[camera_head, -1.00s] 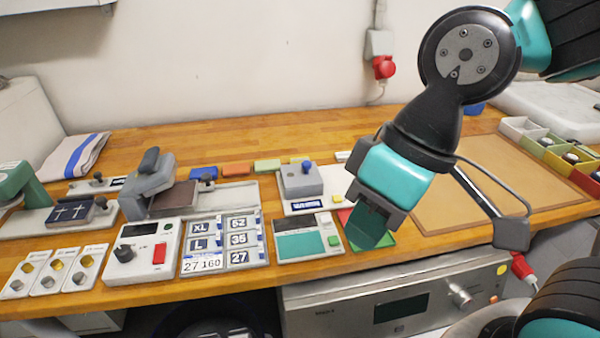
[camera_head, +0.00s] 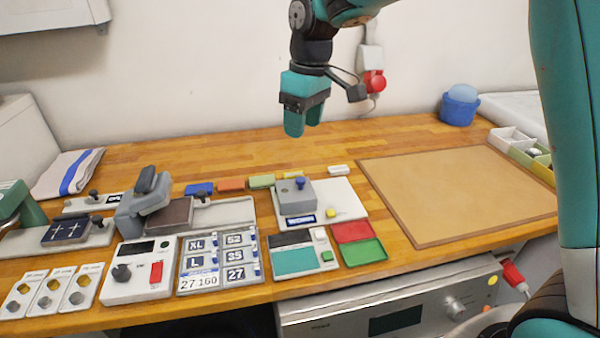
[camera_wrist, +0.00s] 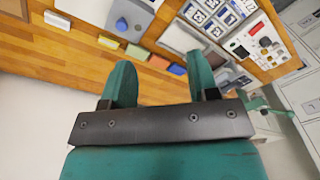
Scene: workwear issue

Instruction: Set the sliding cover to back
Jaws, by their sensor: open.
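A grey block-like cover with a blue knob (camera_head: 295,196) sits on the left part of a white plate (camera_head: 343,197) in the middle of the bench. I take it for the sliding cover. A blue-and-white label lies along the plate's front edge, and a yellow button shows right of the cover. In the wrist view the grey cover (camera_wrist: 128,20) is near the top edge, beyond the fingers. My gripper (camera_head: 304,122) is raised above the back of the bench, behind the cover and apart from it. Its two teal fingers (camera_wrist: 162,82) are open with nothing between them.
A grey lever device (camera_head: 146,203) stands to the left, with a control box (camera_head: 138,272) in front of it. Small coloured blocks (camera_head: 231,184) lie behind. Red and green trays (camera_head: 362,252) sit front right. A brown mat (camera_head: 455,190) on the right is clear.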

